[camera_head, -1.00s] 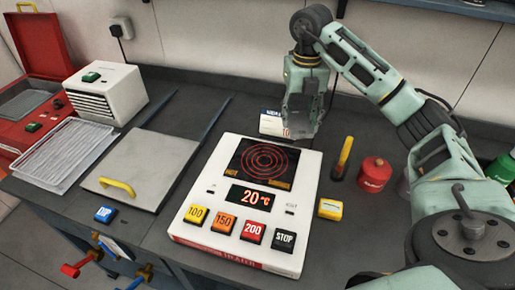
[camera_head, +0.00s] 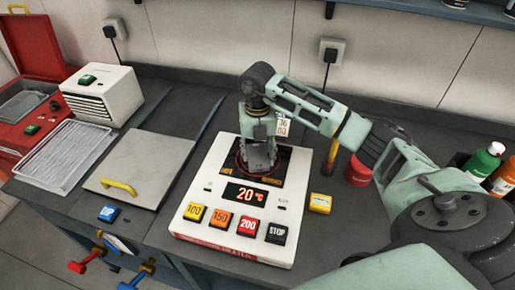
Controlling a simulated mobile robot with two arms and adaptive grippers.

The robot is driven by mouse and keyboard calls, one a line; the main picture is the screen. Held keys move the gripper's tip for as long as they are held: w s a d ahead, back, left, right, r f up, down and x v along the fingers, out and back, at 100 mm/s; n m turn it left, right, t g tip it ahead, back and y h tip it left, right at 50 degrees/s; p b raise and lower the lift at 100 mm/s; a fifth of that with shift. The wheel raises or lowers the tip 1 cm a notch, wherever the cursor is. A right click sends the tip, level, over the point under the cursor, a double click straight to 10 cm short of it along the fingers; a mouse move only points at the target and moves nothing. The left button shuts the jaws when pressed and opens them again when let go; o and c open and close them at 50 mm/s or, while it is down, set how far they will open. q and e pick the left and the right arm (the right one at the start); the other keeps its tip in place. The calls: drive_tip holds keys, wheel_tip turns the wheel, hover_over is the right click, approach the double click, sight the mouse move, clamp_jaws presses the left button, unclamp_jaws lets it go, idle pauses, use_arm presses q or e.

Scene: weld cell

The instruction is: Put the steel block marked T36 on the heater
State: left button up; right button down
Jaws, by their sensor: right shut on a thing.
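The white heater (camera_head: 187,211) stands on the bench, with a dark plate with red rings, a display reading 20 °C and a row of buttons. My right gripper (camera_head: 259,148) is over the plate, pointing down. It is shut on a grey steel block (camera_head: 260,160), which is largely hidden by the fingers. I cannot read any mark on it, nor tell whether it touches the plate. My left gripper is not in view.
A card (camera_head: 284,127) stands behind the heater, partly hidden by my arm. A yellow block (camera_head: 320,203), a red can (camera_head: 359,171) and bottles (camera_head: 483,160) are to the right. A flat lid with a yellow handle (camera_head: 119,187) lies left.

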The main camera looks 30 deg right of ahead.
sight(257, 155)
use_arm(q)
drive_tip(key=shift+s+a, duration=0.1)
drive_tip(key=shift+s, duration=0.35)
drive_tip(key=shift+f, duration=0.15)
use_arm(e)
drive_tip(key=shift+f, duration=0.1)
drive_tip(key=c, duration=0.9)
unclamp_jaws()
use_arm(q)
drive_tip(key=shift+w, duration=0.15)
use_arm(e)
drive_tip(key=shift+r, duration=0.45)
use_arm(q)
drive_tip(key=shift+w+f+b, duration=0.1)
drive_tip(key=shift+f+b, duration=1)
drive_tip(key=shift+b, duration=0.25)
use_arm(e)
wheel_tip(257, 155, up, 11)
drive_tip(key=shift+r, duration=0.15)
